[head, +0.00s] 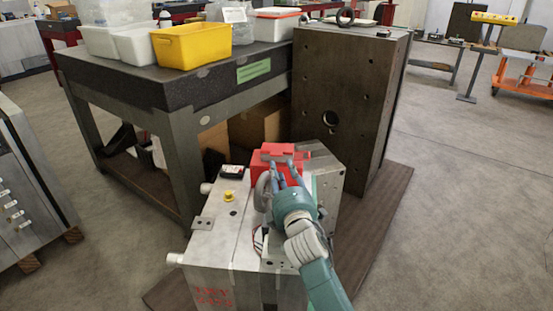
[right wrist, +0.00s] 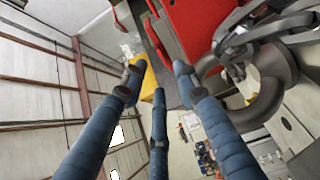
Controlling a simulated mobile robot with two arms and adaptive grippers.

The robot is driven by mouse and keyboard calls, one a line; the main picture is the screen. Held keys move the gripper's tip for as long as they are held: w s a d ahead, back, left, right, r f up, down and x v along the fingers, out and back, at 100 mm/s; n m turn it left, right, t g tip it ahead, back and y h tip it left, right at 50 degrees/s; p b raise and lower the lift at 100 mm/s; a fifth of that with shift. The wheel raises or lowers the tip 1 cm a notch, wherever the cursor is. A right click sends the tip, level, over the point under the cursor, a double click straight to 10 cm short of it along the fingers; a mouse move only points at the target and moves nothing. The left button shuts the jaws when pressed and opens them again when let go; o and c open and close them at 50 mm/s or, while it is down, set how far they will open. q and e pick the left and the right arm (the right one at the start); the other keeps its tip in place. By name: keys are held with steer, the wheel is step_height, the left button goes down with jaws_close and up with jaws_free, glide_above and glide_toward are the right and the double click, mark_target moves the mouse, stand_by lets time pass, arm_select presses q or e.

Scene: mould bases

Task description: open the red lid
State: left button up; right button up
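The red lid (head: 292,152) belongs to a red housing on top of the grey metal mould base (head: 226,228), at its far side. I cannot tell how far the lid stands open. My right gripper (head: 279,164) reaches over the mould base, its blue fingers just in front of the red part and overlapping it. In the right wrist view the fingers (right wrist: 155,85) are spread with nothing between them. The red part (right wrist: 198,25) is beyond them at upper right; contact is not clear. My left gripper is not in view.
A grey ring (head: 262,188) stands close left of my right fingers; it also shows in the right wrist view (right wrist: 268,92). A tall dark block (head: 345,105) stands right behind. A workbench (head: 165,90) with a yellow bin (head: 192,46) is at left. Open floor lies right.

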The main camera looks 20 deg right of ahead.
mark_target(277, 154)
steer(key=w, duration=0.4)
steer(key=w+b, duration=0.1)
steer(key=w, duration=0.1)
steer(key=shift+d+f, duration=0.1)
steer(key=shift+d, duration=0.25)
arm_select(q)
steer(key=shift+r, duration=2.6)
arm_select(e)
steer(key=shift+w+d, duration=0.1)
steer(key=shift+w, duration=0.55)
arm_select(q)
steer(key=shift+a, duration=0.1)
arm_select(e)
jaws_close()
